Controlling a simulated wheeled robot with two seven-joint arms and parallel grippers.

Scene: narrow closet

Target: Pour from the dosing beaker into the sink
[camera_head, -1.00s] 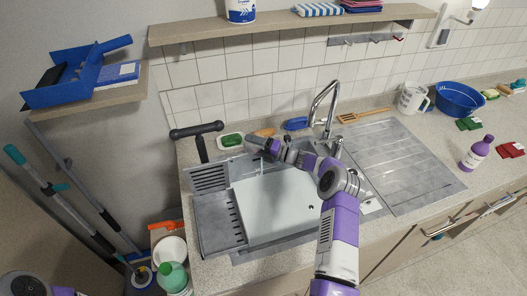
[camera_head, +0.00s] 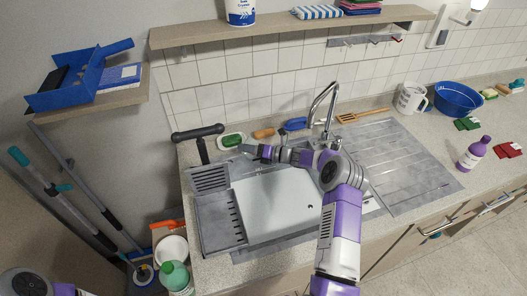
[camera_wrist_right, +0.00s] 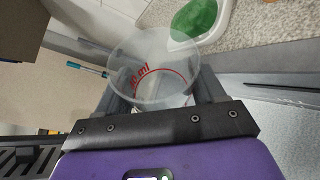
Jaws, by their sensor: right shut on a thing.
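The dosing beaker (camera_wrist_right: 150,72) is a clear, frosted cup with red markings, held between the fingers of my right gripper (camera_wrist_right: 160,95) in the wrist view. Its contents cannot be made out. In the head view my right gripper (camera_head: 247,150) is over the back left of the sink, and the beaker is too small and faint to make out there. The sink (camera_head: 270,215) has a pale basin, with a grooved steel drainer (camera_head: 405,165) at its right. My left gripper is out of view.
A tap (camera_head: 325,100) stands behind the sink. A dish with a green sponge (camera_head: 232,141), a wooden brush (camera_head: 263,133) and a blue brush (camera_head: 294,124) lie along the back. A black-handled tool (camera_head: 198,133) stands at the left corner.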

